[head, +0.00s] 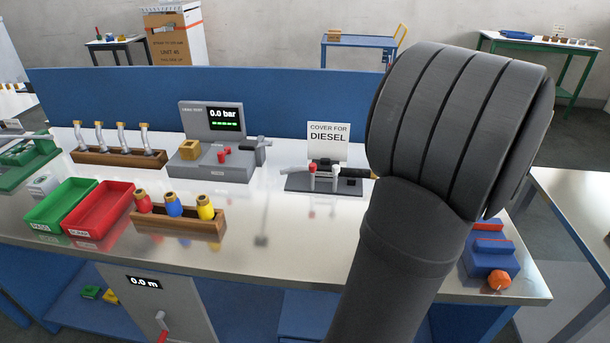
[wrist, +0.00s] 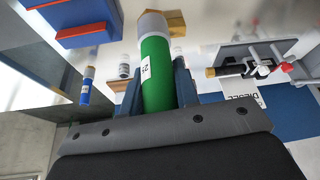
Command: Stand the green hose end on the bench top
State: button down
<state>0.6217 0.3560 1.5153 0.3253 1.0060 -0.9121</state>
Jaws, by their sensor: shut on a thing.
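The green hose end (wrist: 156,80) shows in the wrist view as a green cylinder with a white label, a pale collar and a brass hex end. My gripper (wrist: 157,88) is shut on it, with one dark finger on each side of the green body. The steel bench top (head: 300,235) is bright and shiny in the head view. My arm covers the gripper and the green hose end there. Whether the hose end touches the bench top cannot be told from the wrist view.
A diesel-cover fixture (head: 325,182) with a sign stands left of my arm. Blue blocks with red tops (head: 490,255) stand at the right edge. A wooden rack (head: 180,222) holds coloured hose ends. The bench between rack and arm is clear. A blue-sleeved hose end (wrist: 85,88) shows in the wrist view.

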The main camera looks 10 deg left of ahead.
jog(key=shift+w+a+f+n+y, duration=0.2)
jog(key=shift+w+a+f+n, duration=0.35)
jog(key=shift+w+a+f, duration=1.3)
jog(key=shift+w+a+f+n+y, duration=0.2)
jog(key=shift+w+a+f+n, duration=0.4)
jog(key=shift+w+a+f, duration=1.2)
jog(key=shift+w+a+f+n+y, duration=0.2)
jog(key=shift+w+a+f+n, duration=0.35)
jog(key=shift+w+a+f, duration=1.3)
jog(key=shift+s+a+f, duration=0.4)
jog(key=shift+s+a, duration=0.2)
jog(key=shift+a, duration=0.25)
jog(key=c, duration=1.1)
grip_release()
jog(key=v, duration=1.2)
jog(key=shift+w+r, duration=0.25)
